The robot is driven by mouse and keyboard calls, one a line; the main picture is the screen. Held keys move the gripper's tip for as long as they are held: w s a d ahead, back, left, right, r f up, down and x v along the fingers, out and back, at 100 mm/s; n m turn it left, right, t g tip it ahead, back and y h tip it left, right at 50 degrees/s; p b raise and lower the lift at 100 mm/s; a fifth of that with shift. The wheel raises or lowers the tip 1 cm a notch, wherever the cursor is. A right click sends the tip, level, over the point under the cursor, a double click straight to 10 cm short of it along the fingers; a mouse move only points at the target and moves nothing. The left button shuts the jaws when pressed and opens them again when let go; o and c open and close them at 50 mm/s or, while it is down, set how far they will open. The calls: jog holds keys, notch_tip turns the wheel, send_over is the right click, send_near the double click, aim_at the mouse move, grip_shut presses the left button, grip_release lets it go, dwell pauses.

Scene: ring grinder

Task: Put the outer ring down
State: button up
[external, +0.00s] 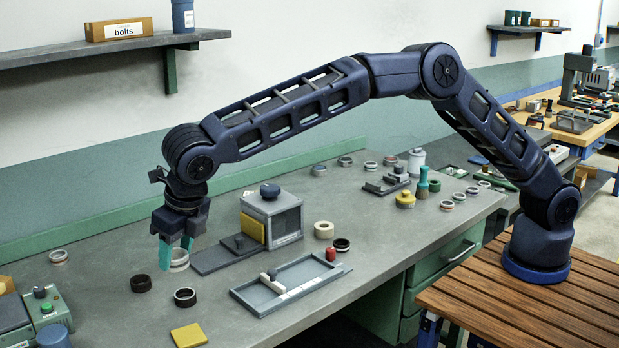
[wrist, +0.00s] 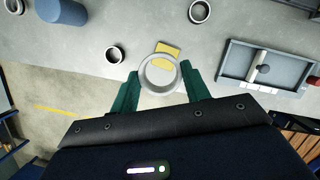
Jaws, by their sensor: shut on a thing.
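My gripper (external: 174,257) has two teal fingers and is shut on a light grey outer ring (external: 180,266). In the wrist view the ring (wrist: 143,73) sits between the fingertips of my gripper (wrist: 162,78), its open hole facing the camera. It looks larger there than the rings on the bench, so it seems held above the surface; the exact height is unclear. The grey bench top (external: 235,310) lies below. A yellow pad (external: 188,336) lies near the front edge; the held ring partly covers it in the wrist view (wrist: 166,47).
A black ring (external: 140,284) and a dark-lined ring (external: 186,303) lie near my gripper. A box-shaped fixture (external: 283,224) and a shallow tray (external: 318,287) stand to the right. A green device (external: 48,310) is at the left. Bare bench shows between the pad and tray.

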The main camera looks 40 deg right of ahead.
aim_at(186, 334)
notch_tip(186, 334, down, 17)
jog(key=shift+f, duration=0.1)
dwell(0.5)
jog(key=o, duration=1)
jog(key=shift+f, duration=0.1)
jog(key=shift+o, duration=0.2)
jog(key=v, duration=1.2)
jog(key=shift+w+r, duration=0.1)
jog(key=shift+r, duration=0.15)
